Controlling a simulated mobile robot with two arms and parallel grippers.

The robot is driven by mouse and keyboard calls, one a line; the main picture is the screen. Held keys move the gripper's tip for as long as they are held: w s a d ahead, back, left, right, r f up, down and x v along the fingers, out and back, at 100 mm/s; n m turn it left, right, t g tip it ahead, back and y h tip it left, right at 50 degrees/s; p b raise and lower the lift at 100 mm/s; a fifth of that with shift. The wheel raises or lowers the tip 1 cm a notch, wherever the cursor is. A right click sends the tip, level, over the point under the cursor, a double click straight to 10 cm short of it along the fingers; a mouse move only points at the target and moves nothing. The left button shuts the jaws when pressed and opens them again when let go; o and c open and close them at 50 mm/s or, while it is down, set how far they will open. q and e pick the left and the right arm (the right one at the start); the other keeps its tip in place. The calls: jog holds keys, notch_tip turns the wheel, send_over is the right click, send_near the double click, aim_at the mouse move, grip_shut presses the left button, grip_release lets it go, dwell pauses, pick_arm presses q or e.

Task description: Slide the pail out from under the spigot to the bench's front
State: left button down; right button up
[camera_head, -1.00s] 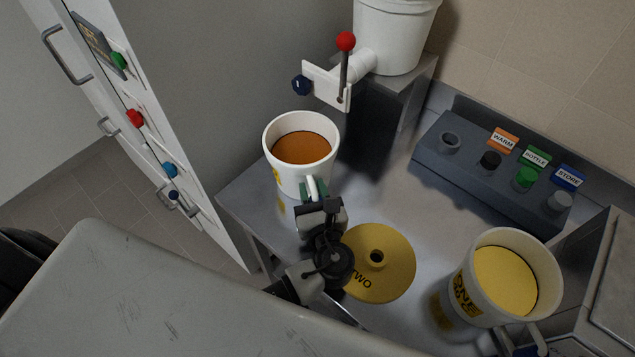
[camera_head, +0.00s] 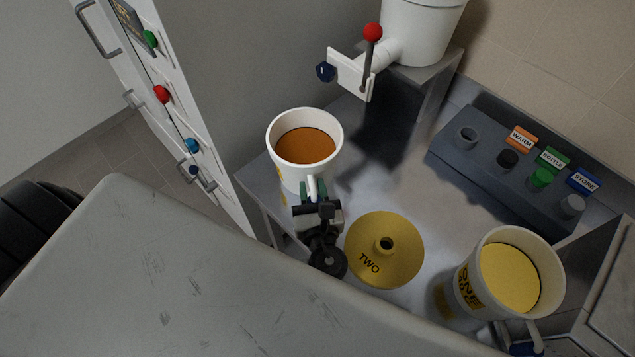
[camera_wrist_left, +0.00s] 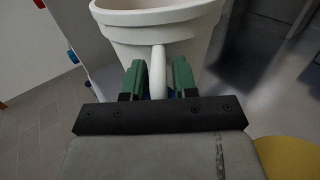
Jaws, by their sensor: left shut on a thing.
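The white pail (camera_head: 283,172) of orange-brown contents stands upright at the left edge of the bench (camera_head: 420,215). In the head view it appears in front of and left of the spigot (camera_head: 350,75), with its mouth clear of it. The spigot has a red-ball lever (camera_head: 371,50). My left gripper (camera_head: 312,192), with green fingers, is shut on the pail's handle, which faces the front. In the left wrist view the handle (camera_wrist_left: 158,72) is between the fingers (camera_wrist_left: 158,85). The pail's base is mostly hidden. My right gripper is not in view.
A yellow disc marked TWO (camera_head: 405,262) lies right of my gripper. A pail marked ONE (camera_head: 470,285) with yellow contents stands at the bench's right. Behind are a dark control block (camera_head: 485,180) and a white tank (camera_head: 420,35) on a stand. A cabinet (camera_head: 215,120) stands left.

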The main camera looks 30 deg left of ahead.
pick_arm(q)
jog(key=shift+s, duration=0.2)
dwell(0.3)
jog(key=shift+p, duration=0.3)
jog(key=c, duration=0.8)
grip_release()
jog(key=v, duration=1.2)
jog(key=shift+a, duration=0.1)
